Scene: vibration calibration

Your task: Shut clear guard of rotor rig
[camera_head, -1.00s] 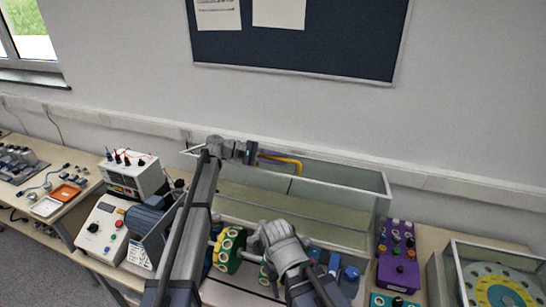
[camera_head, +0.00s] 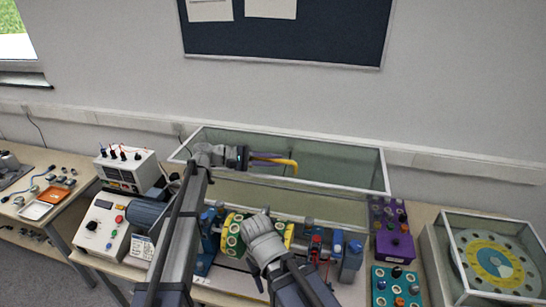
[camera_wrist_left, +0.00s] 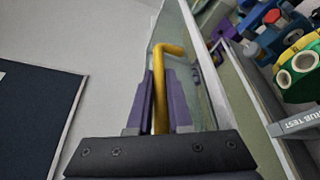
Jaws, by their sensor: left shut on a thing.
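The clear guard (camera_head: 335,170) is a see-through box lid with pale edges, standing tilted open behind and above the rotor rig. Its yellow bar handle (camera_head: 292,166) is held by my left gripper (camera_head: 268,158). In the left wrist view the purple fingers (camera_wrist_left: 160,100) are shut around the yellow handle (camera_wrist_left: 162,85), with the clear panel (camera_wrist_left: 190,60) just to the right. The rotor rig's yellow-green discs (camera_head: 233,238) sit below, uncovered at the front. My right arm (camera_head: 265,243) crosses in front of them; its gripper jaws are not visible.
A grey motor (camera_head: 147,214) and control box (camera_head: 104,228) stand left of the rig. A white instrument (camera_head: 128,170) is behind them. At right are a purple box (camera_head: 395,244), a teal button panel (camera_head: 396,288) and a clear-covered dial (camera_head: 490,262).

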